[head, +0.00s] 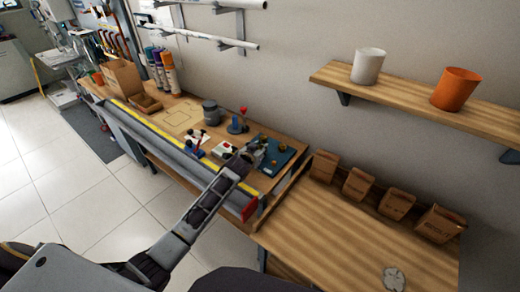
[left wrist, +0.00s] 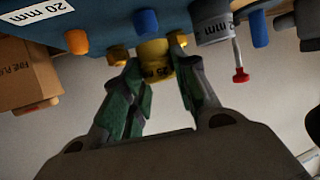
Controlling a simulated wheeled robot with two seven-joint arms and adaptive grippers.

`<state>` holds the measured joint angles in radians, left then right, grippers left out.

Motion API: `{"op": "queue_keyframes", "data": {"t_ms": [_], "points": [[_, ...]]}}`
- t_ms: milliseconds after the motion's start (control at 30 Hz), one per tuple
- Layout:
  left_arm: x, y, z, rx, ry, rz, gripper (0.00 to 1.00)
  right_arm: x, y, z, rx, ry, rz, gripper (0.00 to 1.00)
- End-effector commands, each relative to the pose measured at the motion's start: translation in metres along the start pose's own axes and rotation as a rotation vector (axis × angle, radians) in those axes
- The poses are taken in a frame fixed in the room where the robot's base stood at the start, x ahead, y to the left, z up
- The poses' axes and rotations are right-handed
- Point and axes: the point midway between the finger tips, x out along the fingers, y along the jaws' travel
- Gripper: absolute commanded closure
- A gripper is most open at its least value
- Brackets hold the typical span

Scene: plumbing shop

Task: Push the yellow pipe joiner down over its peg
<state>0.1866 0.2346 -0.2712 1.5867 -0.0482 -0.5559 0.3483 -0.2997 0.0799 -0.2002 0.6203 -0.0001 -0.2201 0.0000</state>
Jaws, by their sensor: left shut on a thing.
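In the head view the left gripper (head: 246,157) is at the near left side of the blue peg board (head: 290,153). The joiner's far end meets the board's edge in the left wrist view. Its peg is hidden, and I cannot tell how far down the joiner is. The right gripper is not in view.
A cardboard box (left wrist: 25,75) is at the left. On the bench are a grey pot (head: 211,112) and a blue vise-like tool (head: 237,125).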

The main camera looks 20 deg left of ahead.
Motion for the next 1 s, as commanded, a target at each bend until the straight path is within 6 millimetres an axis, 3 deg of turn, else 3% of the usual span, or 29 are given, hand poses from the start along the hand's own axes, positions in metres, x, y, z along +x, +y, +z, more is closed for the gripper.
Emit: {"op": "queue_keyframes", "data": {"t_ms": [1000], "points": [[0.0001,-0.0001,0.0000,0.000,0.000,0.000,0.82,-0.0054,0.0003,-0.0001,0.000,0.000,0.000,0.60]]}}
